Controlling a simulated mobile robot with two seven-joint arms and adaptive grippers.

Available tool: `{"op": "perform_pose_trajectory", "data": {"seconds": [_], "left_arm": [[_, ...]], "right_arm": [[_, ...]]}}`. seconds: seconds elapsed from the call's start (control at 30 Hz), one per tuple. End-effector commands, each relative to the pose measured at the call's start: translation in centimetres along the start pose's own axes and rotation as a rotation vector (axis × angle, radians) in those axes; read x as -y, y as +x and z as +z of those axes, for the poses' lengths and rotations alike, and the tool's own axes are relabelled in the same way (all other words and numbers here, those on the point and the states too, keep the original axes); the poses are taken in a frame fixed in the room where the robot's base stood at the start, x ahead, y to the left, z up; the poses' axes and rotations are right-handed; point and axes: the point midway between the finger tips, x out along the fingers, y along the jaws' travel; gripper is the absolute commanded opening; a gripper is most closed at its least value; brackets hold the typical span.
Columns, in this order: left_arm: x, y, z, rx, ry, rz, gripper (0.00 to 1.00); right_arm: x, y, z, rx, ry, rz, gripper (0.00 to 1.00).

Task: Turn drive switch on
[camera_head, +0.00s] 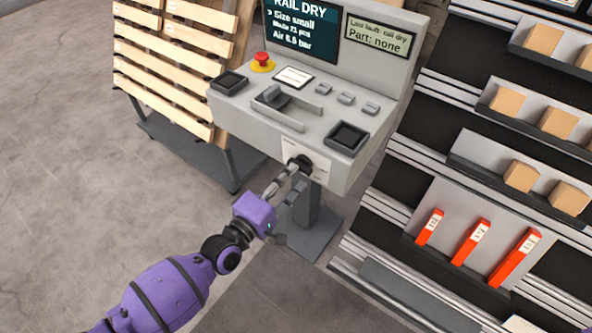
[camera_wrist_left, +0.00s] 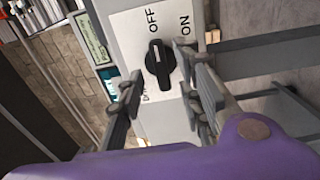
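The drive switch is a black rotary knob (camera_wrist_left: 158,64) on a white label plate (camera_wrist_left: 138,28) marked OFF and ON. Its pale pointer mark faces the OFF side. In the head view the knob (camera_head: 299,163) sits on the front face of the grey console (camera_head: 250,121). My left gripper (camera_head: 290,183) is just in front of it. In the left wrist view the left gripper (camera_wrist_left: 159,66) is open, with one finger on each side of the knob in the picture. Gaps show between the fingers and the knob; contact is not visible. My right gripper is not in view.
The console top carries a red emergency button (camera_head: 262,61), small switches, a handle bar and a screen (camera_head: 300,27). Shelves with boxes (camera_head: 558,122) and orange-red parts (camera_head: 470,242) stand at right. Floor at left is clear.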

Motion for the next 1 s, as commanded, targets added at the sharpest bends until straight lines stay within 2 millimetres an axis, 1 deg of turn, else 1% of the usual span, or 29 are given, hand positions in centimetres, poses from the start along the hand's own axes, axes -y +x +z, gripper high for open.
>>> {"op": "perform_pose_trajectory", "data": {"seconds": [0.03, 0.2, 0.33, 0.53, 0.57, 0.8, 1.0], "left_arm": [[-0.1, 0.9, 0.0, 0.0, 0.0, 0.002, 0.33], [0.0, 2.7, 0.1, 0.0, 0.0, 0.0, 0.33], [0.1, 3.1, 0.1, 0.001, 0.0, -0.002, 0.33], [0.1, 3.1, 0.1, 0.001, 0.001, -0.002, 0.33], [0.1, 3.1, 0.1, 0.001, 0.001, -0.002, 0.32], [0.1, 3.1, 0.1, 0.0, 0.001, -0.002, 0.0], [0.1, 3.1, 0.1, 0.0, 0.003, -0.001, 0.0]], "right_arm": [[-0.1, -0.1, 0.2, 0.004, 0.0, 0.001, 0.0], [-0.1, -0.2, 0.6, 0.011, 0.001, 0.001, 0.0], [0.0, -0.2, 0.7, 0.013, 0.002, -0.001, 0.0], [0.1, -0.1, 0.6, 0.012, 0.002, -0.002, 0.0], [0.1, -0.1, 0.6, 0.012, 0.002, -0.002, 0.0], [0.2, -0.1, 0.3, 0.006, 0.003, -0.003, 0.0], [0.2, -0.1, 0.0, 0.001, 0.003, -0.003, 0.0]]}}
